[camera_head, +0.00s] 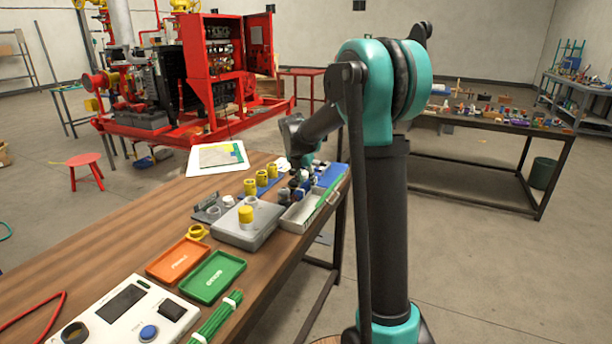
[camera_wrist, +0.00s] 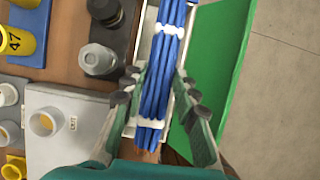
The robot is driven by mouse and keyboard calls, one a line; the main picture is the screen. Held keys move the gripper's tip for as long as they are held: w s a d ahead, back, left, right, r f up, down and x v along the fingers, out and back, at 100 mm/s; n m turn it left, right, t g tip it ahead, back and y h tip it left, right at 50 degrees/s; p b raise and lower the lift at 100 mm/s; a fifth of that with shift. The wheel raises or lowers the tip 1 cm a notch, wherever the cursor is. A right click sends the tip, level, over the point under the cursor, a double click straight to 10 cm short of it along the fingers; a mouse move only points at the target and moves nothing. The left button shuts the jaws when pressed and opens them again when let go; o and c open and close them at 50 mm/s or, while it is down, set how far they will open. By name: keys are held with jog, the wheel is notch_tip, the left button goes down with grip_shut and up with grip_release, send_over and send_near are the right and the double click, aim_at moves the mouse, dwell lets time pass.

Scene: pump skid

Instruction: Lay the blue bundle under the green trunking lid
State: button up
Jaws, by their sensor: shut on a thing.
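The blue bundle (camera_wrist: 157,92) is a set of blue cables with white ties. My gripper (camera_wrist: 160,84) is shut on it, one finger on each side, in the wrist view. The bundle runs lengthwise along the pale trunking channel (camera_wrist: 186,104); I cannot tell whether it touches the channel floor. The green trunking lid (camera_wrist: 222,65) stands open along the channel's right side, and the bundle is not covered. In the head view the channel (camera_head: 297,222) and lid (camera_head: 331,190) lie at the table's right edge, with my gripper (camera_head: 298,186) over them, partly hidden by my arm.
A grey box (camera_head: 248,232) with a yellow cylinder stands left of the channel. Grey and black fittings (camera_wrist: 98,60) stand close to my gripper's left. Orange (camera_head: 178,260) and green (camera_head: 213,277) trays and a green bundle (camera_head: 217,317) lie nearer. Open floor is right of the table.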

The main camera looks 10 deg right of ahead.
aim_at(302, 187)
jog(key=shift+f, duration=2.35)
jog(key=shift+f, duration=0.3)
jog(key=shift+f, duration=0.3)
jog(key=shift+f, duration=1.8)
jog(key=o, duration=1.1)
jog(key=shift+r, duration=0.1)
jog(key=shift+v, duration=3.9)
